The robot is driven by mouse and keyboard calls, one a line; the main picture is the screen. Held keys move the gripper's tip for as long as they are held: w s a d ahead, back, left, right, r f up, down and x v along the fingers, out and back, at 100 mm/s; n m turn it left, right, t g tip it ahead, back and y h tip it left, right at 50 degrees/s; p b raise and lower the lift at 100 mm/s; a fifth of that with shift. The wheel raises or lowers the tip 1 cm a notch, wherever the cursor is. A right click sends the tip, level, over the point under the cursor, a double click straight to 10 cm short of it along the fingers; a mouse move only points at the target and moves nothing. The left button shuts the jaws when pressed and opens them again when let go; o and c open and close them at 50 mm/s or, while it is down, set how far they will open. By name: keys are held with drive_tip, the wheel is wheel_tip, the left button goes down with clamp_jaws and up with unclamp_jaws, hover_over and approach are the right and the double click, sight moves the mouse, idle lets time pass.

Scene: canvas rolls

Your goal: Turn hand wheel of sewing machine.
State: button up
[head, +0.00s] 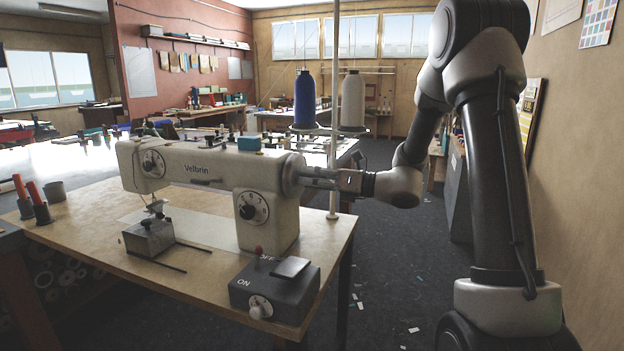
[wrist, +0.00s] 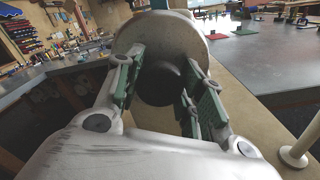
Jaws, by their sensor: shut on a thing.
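The cream sewing machine (head: 205,167), marked Velbrin, stands on a wooden table. Its hand wheel (head: 291,174) is at the right end of the machine, partly hidden by my gripper (head: 311,177), which reaches in from the right. In the wrist view the pale round wheel (wrist: 150,34) faces the camera, with a dark round middle. The exact contact is hard to see.
A dark control box (head: 262,292) with ON and OFF marks sits at the table's front right. Blue (head: 304,98) and white (head: 352,98) thread cones stand on a post behind the wheel. The floor right of the table is mostly clear, with small scraps.

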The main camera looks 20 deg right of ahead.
drive_tip(key=shift+f+m, duration=0.1)
drive_tip(key=shift+m, duration=0.2)
drive_tip(key=o, duration=1)
drive_tip(key=shift+o, duration=0.2)
drive_tip(key=shift+d, duration=0.1)
drive_tip(key=v, duration=1.2)
